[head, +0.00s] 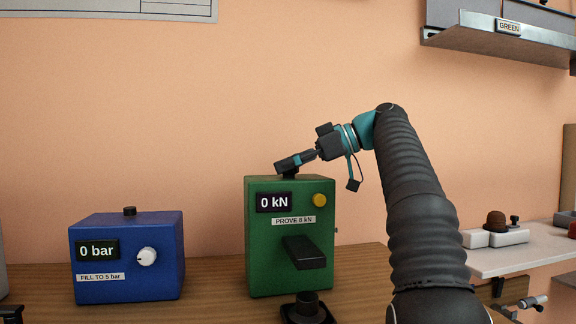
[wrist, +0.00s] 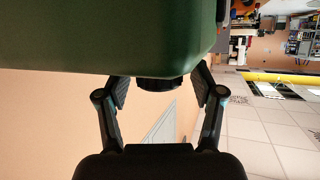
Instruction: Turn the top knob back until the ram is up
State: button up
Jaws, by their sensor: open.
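The green press box (head: 258,245) stands on the bench, with a display reading 0 kN and a label "PROVE 8 kN". Its black top knob (head: 290,175) is partly hidden by my gripper in the head view. The knob also shows in the wrist view (wrist: 160,85), at the edge of the green box. My gripper (head: 285,165) is open at the knob, with one finger on each side (wrist: 161,88); gaps show between fingers and knob. A black block (head: 305,252) juts from the box's front above a black round cup on a base (head: 307,305). I cannot make out a separate ram.
A yellow button (head: 319,200) sits on the green box's front. A blue box (head: 128,260) reading 0 bar, with a white dial (head: 147,257), stands to the left with bench between. A white shelf (head: 510,258) with small items is at right; a metal shelf (head: 500,42) hangs above.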

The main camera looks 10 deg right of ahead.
jog(key=shift+s+d+r, duration=0.15)
jog(key=shift+d, duration=0.35)
jog(key=s+d, duration=0.4)
jog(key=d, duration=0.7)
jog(key=shift+s, duration=0.25)
